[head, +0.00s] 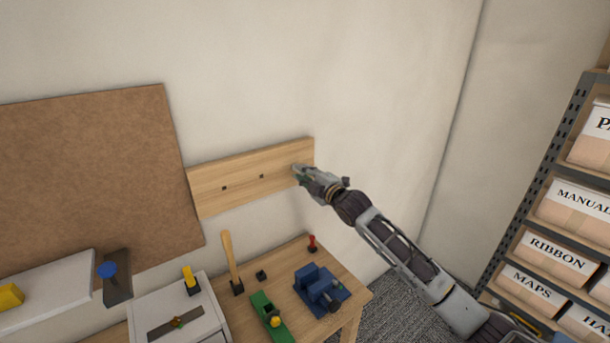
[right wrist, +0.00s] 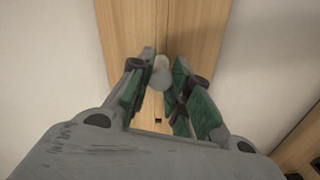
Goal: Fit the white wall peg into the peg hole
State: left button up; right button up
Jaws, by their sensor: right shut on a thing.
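The wooden wall board (head: 235,180) is fixed to the wall, with a dark peg hole (head: 224,188) and another hole (head: 262,176) showing in its face. My right gripper (head: 299,171) is at the right end of the board, in front of it. In the right wrist view its green-padded fingers (right wrist: 160,80) are shut on the white wall peg (right wrist: 160,72), whose pale rounded end shows between the fingertips. The board fills the background there, with one dark hole (right wrist: 158,121) below the peg. I cannot tell whether the peg touches the board. My left gripper is not in view.
Below the board, a wooden table (head: 345,300) holds a blue vise (head: 320,290), a green plane (head: 268,315), a wooden-handled tool (head: 231,262) and a small red-topped item (head: 312,243). A cork board (head: 90,180) hangs at left. A shelf of labelled boxes (head: 555,255) stands at right.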

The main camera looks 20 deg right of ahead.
jog(key=shift+w+a, duration=0.15)
jog(key=shift+w, duration=0.25)
jog(key=o, duration=0.9)
jog(key=shift+c, duration=0.2)
jog(key=shift+s, duration=0.1)
jog(key=v, duration=1.1)
jog(key=shift+s, duration=0.4)
dwell(0.5)
